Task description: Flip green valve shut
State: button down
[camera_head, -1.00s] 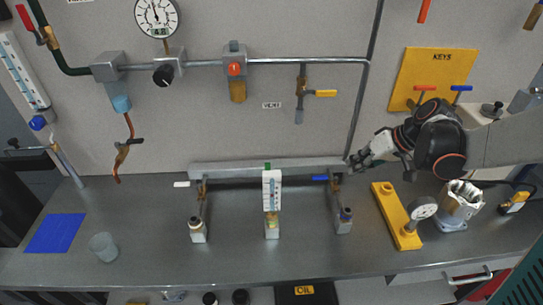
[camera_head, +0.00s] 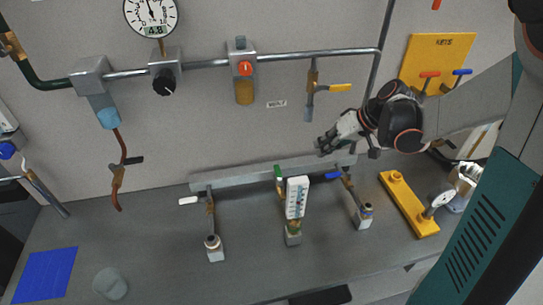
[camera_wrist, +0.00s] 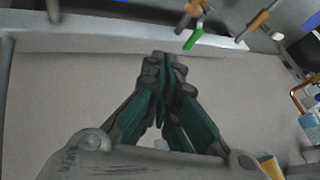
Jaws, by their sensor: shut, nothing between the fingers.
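The green valve handle (camera_head: 277,173) sits on the middle line of the grey rail, just behind the white flowmeter (camera_head: 297,198). In the wrist view the green handle (camera_wrist: 193,39) shows above and right of my fingers, on a brass valve body. My gripper (camera_head: 322,146) is shut and empty, above the rail and to the right of the green handle, apart from it. In the wrist view my gripper (camera_wrist: 162,62) has its fingers together, with nothing between them.
A blue-handled valve (camera_head: 334,176) stands just right of the green one, below my gripper. A white-handled valve (camera_head: 188,200) is to the left. A yellow block with a gauge (camera_head: 410,205) lies at the right. The wall panel between rail and upper pipe is mostly clear.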

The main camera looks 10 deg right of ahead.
aim_at(279, 177)
jog(key=shift+w+a+f+b, duration=0.7)
jog(key=shift+a+f, duration=0.6)
jog(key=shift+a, duration=0.2)
jog(key=shift+w+a+f+b, duration=0.7)
jog(key=shift+a+f, duration=0.65)
jog(key=shift+a, duration=0.15)
jog(key=shift+w+a+f+b, duration=0.6)
jog(key=shift+a+f+b, duration=0.1)
jog(key=shift+a+f, duration=0.7)
